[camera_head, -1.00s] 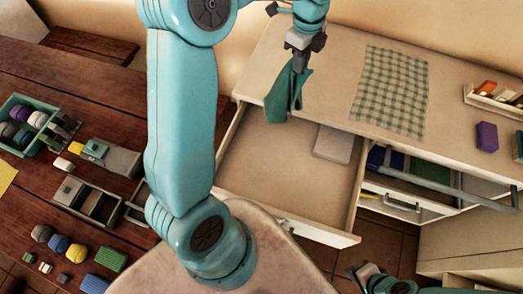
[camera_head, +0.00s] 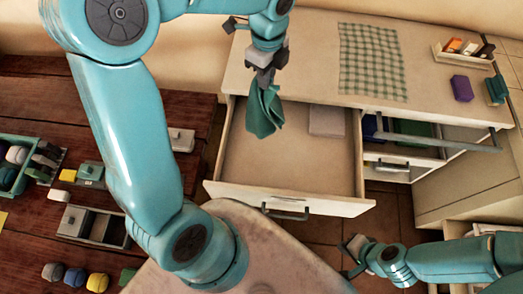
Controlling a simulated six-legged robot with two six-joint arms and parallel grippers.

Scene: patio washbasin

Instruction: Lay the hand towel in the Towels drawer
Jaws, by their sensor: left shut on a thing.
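The green hand towel (camera_head: 264,112) hangs bunched from my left gripper (camera_head: 263,78), which is shut on it. In the picture it overlaps the back left part of a wide open drawer (camera_head: 285,165); its height above the drawer floor is hard to judge. No label on the drawer is readable. A pale flat folded thing (camera_head: 326,120) lies in the drawer's back right. My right gripper (camera_head: 347,257) is low, to the right of the drawer's front, with nothing visible in it; its jaw opening is unclear.
A second drawer (camera_head: 388,172) with blue and green things stands partly open on the right. The counter (camera_head: 300,60) above bears a checked cloth (camera_head: 372,62), a small box of items (camera_head: 464,50) and a purple block (camera_head: 462,88). A wooden table (camera_head: 30,230) with containers is on the left.

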